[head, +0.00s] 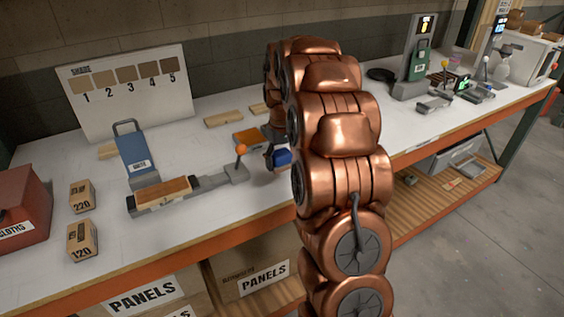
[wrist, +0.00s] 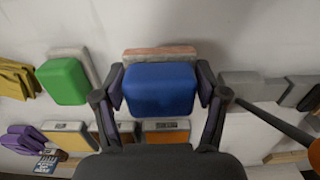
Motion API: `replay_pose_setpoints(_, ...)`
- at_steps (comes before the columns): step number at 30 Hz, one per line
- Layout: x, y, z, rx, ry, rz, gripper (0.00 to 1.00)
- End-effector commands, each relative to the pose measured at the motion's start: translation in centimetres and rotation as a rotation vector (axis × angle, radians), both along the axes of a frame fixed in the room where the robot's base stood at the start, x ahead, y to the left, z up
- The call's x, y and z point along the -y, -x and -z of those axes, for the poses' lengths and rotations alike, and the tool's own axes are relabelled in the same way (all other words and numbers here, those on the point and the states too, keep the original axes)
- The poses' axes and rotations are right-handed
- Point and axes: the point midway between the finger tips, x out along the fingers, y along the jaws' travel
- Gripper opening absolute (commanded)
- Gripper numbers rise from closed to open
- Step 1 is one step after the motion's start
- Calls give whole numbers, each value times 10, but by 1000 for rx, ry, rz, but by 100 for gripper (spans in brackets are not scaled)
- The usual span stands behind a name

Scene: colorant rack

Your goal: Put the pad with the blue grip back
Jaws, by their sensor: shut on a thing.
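The pad with the blue grip (wrist: 160,88) is between the two fingers of my gripper (wrist: 160,80) in the wrist view. The fingers press on both sides of the blue block, and a pinkish-brown pad edge shows past it. In the head view the blue grip (head: 283,157) shows just left of my copper arm, over the white bench; I cannot tell whether the pad touches the bench. My arm hides much of the bench behind it.
In the wrist view a green-gripped pad (wrist: 63,80) lies left of the blue one, with a purple grip (wrist: 24,139) lower left. In the head view an orange-knobbed lever (head: 240,150) stands close left of the blue grip. A fixture holds a wooden block (head: 163,191).

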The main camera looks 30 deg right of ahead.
Motion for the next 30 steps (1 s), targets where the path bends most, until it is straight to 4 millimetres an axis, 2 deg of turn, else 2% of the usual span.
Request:
replay_pose_setpoints(3,8,-10,0,-1,-1,1,39)
replay_pose_setpoints(9,14,-18,2,-2,-1,1,39)
replay_pose_setpoints(14,15,-18,9,-4,-2,1,39)
replay_pose_setpoints(22,15,-18,36,-4,-1,1,39)
replay_pose_setpoints(30,15,-18,39,-2,-1,1,39)
